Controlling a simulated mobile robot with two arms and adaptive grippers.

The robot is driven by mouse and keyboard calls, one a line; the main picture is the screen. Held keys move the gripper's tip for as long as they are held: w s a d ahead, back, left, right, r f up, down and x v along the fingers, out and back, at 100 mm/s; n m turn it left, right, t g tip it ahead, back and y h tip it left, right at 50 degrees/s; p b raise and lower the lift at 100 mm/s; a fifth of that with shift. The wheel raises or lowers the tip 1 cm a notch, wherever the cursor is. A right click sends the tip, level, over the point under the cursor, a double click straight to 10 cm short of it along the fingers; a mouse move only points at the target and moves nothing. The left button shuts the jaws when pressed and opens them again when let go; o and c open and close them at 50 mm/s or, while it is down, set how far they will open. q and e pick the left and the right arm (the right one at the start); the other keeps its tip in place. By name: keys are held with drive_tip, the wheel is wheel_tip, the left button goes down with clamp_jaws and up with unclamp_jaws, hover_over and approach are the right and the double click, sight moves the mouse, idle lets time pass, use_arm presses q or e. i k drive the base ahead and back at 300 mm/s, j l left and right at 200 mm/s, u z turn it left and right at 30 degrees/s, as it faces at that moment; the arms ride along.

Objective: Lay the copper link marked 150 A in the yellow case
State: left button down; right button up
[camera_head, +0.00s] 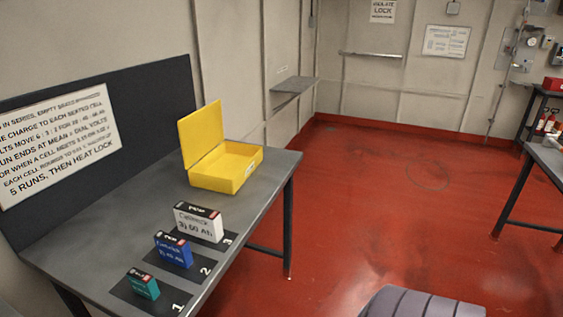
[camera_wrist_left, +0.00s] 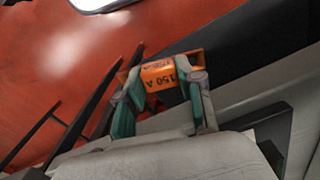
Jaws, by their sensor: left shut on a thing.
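In the left wrist view my left gripper (camera_wrist_left: 158,108) is shut on the copper link (camera_wrist_left: 160,76), an orange-copper piece with "150 A" printed on it. The link sits between the two teal-padded fingers and is held clear of any surface. In the head view the yellow case (camera_head: 226,166) stands on the grey bench with its lid raised at the back left; the part of its inside that shows looks empty. Neither gripper shows in the head view, so the distance from the link to the case cannot be told.
On the grey bench (camera_head: 112,230), several numbered black mats hold a green battery cell (camera_head: 143,284), a blue cell (camera_head: 173,251) and a white cell (camera_head: 199,222) in front of the case. Another table (camera_head: 546,160) stands at the right. Red floor (camera_head: 400,210) lies open between.

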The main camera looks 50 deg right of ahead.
sight(230, 171)
drive_tip(key=l+z, duration=0.1)
drive_tip(key=l, duration=0.35)
drive_tip(key=i+l, duration=0.15)
drive_tip(key=l, duration=0.25)
drive_tip(key=l+z, duration=0.15)
drive_tip(key=l, duration=0.3)
drive_tip(key=i+l, duration=0.15)
drive_tip(key=l, duration=0.25)
drive_tip(key=i+l+z, duration=0.15)
drive_tip(key=l, duration=0.3)
drive_tip(key=l+z, duration=0.1)
drive_tip(key=l, duration=0.3)
drive_tip(key=i+l, duration=0.2)
drive_tip(key=l, duration=0.2)
drive_tip(key=z, duration=0.05)
